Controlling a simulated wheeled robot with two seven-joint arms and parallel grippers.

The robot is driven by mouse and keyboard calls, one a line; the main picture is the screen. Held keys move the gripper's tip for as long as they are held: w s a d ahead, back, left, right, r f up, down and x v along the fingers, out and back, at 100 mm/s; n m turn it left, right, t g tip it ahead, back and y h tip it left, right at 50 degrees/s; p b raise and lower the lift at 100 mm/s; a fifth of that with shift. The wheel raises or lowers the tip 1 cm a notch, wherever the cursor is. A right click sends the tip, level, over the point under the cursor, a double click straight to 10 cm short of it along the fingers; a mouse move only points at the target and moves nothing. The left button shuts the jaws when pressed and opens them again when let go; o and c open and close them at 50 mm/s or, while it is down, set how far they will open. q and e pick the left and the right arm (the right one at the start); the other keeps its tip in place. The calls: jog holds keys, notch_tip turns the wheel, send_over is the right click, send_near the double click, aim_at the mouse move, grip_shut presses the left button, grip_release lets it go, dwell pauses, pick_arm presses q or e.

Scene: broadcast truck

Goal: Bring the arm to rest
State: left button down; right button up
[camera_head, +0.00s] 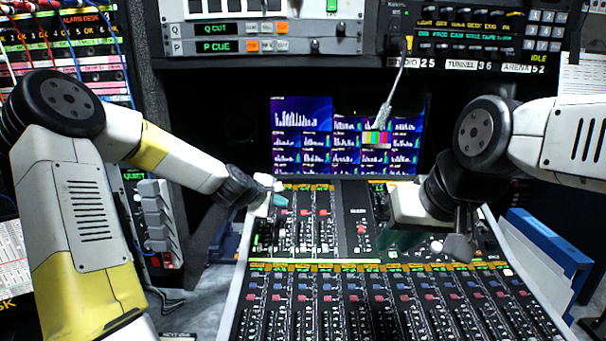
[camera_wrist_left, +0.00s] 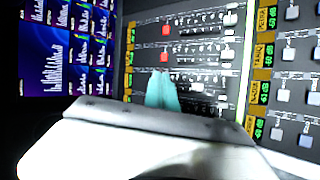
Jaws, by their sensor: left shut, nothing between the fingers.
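My left arm comes in from the left, bent at its elbow. Its gripper (camera_head: 277,201) hangs over the upper left part of the mixing console (camera_head: 357,262). In the left wrist view its teal fingertips (camera_wrist_left: 174,92) are together with nothing between them, in front of the console's rows of knobs and buttons. I cannot tell whether they touch the panel. My right arm comes in from the right, with its gripper (camera_head: 455,243) low over the console's upper right part. Its fingers are partly hidden and their opening is unclear.
A screen with bar graphs (camera_head: 302,112) stands behind the console. A cable with a plug (camera_head: 383,118) hangs before it. Rack units (camera_head: 262,38) are above. A patch panel with cables (camera_head: 75,45) is at the left, a blue binder (camera_head: 545,245) at the right.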

pick_arm(q)
jog(key=s+a+r+m+g+y, duration=0.1)
jog(key=s+r+m, duration=0.3)
jog(key=s, duration=0.8)
jog(key=s+a+r+m+g+y, duration=0.1)
jog(key=s+r+m, duration=0.3)
jog(key=s, duration=0.8)
jog(key=s+a+r+m+g+y, duration=0.1)
jog(key=s+a+r+m, duration=0.2)
jog(key=s, duration=0.9)
jog(key=r+m, duration=0.2)
jog(key=m, duration=0.1)
jog(key=shift+g, duration=0.3)
jog(key=shift+a, duration=0.1)
